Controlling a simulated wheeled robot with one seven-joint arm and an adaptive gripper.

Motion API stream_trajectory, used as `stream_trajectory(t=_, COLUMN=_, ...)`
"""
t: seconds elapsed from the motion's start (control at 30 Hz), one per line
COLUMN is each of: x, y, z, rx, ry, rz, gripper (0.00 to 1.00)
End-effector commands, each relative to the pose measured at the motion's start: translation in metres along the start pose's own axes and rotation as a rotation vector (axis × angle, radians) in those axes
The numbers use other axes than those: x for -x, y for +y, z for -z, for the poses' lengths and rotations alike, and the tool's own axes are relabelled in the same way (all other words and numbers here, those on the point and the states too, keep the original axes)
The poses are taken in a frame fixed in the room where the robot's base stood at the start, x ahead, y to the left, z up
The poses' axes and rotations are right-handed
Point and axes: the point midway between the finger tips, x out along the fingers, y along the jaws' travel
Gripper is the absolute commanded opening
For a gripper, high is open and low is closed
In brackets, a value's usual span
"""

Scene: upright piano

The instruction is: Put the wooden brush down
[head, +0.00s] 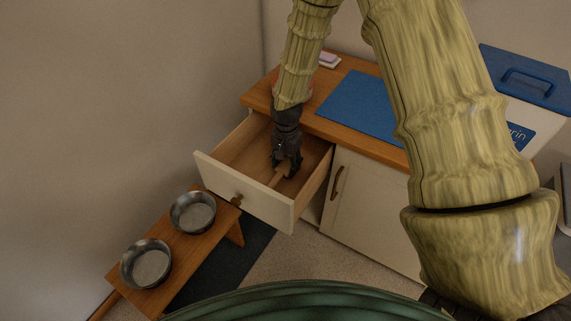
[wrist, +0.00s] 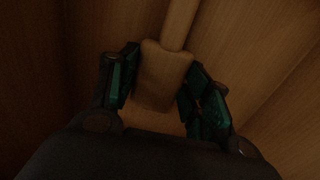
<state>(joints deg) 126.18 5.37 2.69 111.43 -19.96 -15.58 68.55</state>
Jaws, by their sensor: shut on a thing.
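My gripper (head: 287,161) reaches down into an open drawer (head: 245,205) of the cabinet. In the wrist view my gripper (wrist: 158,92) has one finger on each side of the wooden brush (wrist: 163,75), shut on its wide block, with the handle running up out of the picture. In the head view part of the brush (head: 277,178) shows below the fingers, inside the drawer. The drawer's wooden floor lies beneath it. I cannot tell whether the brush touches the floor. The bristles are not visible.
A blue mat (head: 355,105) and a small pink-and-white item (head: 329,60) lie on the cabinet top. A white box with a blue lid (head: 527,78) stands at right. Two metal bowls (head: 193,212) sit in a low wooden stand (head: 183,250) left of the drawer.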

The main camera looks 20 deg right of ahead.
Motion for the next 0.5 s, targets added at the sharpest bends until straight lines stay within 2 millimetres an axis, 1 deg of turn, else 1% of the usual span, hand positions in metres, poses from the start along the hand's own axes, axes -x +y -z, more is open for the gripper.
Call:
stream_trajectory(t=0.33, x=-0.002, y=0.0001, z=0.0, rx=0.0, ry=0.0, rz=0.0, gripper=0.24)
stream_trajectory(t=0.37, x=-0.0017, y=0.0, z=0.0001, rx=0.0, ry=0.0, rz=0.0, gripper=0.54)
stream_trajectory(t=0.43, x=-0.0016, y=0.0, z=0.0001, rx=0.0, ry=0.0, rz=0.0, gripper=0.67)
stream_trajectory(t=0.47, x=-0.0015, y=0.0, z=0.0001, rx=0.0, ry=0.0, rz=0.0, gripper=0.7)
stream_trajectory(t=0.5, x=-0.0015, y=-0.0001, z=0.0001, rx=0.0, ry=0.0, rz=0.0, gripper=0.7)
